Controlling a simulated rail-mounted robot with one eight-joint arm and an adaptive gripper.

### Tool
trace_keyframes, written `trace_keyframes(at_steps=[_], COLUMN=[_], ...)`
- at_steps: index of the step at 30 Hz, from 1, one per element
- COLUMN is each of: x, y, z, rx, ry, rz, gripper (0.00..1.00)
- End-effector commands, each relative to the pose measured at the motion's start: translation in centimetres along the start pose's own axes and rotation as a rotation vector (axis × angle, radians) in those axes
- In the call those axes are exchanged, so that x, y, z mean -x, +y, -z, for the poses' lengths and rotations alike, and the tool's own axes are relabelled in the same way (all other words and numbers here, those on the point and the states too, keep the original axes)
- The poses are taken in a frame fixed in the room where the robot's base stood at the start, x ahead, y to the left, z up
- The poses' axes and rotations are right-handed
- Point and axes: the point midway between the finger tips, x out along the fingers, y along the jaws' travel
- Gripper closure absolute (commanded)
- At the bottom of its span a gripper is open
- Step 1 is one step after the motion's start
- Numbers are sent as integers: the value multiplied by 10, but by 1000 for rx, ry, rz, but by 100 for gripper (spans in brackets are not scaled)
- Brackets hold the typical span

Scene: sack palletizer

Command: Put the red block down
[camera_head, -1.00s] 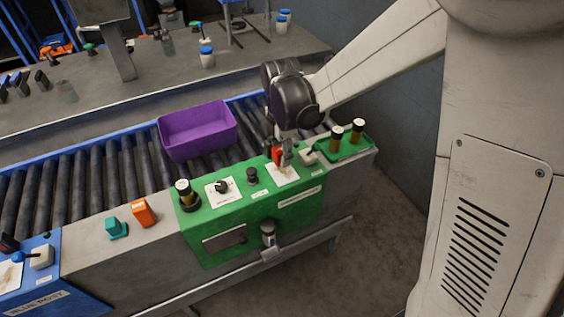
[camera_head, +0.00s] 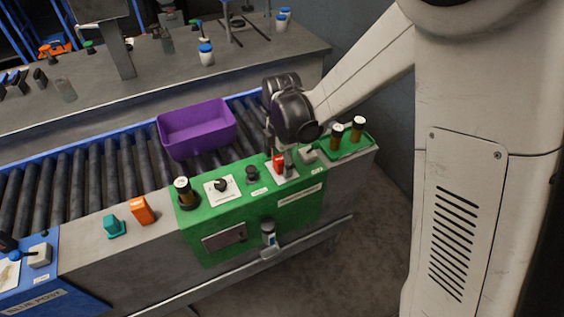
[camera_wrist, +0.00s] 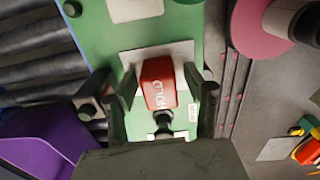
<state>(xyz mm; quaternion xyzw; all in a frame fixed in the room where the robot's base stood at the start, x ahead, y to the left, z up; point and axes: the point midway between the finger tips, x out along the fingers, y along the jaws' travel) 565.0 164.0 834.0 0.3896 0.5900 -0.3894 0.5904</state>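The red block (camera_wrist: 158,83), with white lettering that seems to read HOLD, is at a white plate (camera_wrist: 184,56) on the green panel (camera_wrist: 117,38). In the head view the red block (camera_head: 279,161) shows small at the right part of the green panel, partly hidden by my gripper (camera_head: 284,158). In the wrist view my gripper (camera_wrist: 160,82) has one finger on each side of the block, with a visible gap on both sides, so it looks open. A dark round stem (camera_wrist: 163,122) shows at the block's near end. The block's underside is hidden.
A purple bin (camera_head: 197,130) stands on the roller conveyor (camera_head: 92,181) behind the panel. Orange (camera_head: 142,211) and teal (camera_head: 115,228) blocks lie on the grey ledge to the left.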

Motion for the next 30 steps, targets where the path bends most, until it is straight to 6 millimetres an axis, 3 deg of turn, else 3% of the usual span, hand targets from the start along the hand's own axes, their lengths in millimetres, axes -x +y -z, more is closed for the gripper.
trace_keyframes(at_steps=[11, 24, 30], x=[9, 92, 116], y=[0, 0, 0], z=[0, 0, 0], rx=[0, 0, 0], ry=[0, 0, 0], rz=[0, 0, 0], gripper=[52, 52, 52])
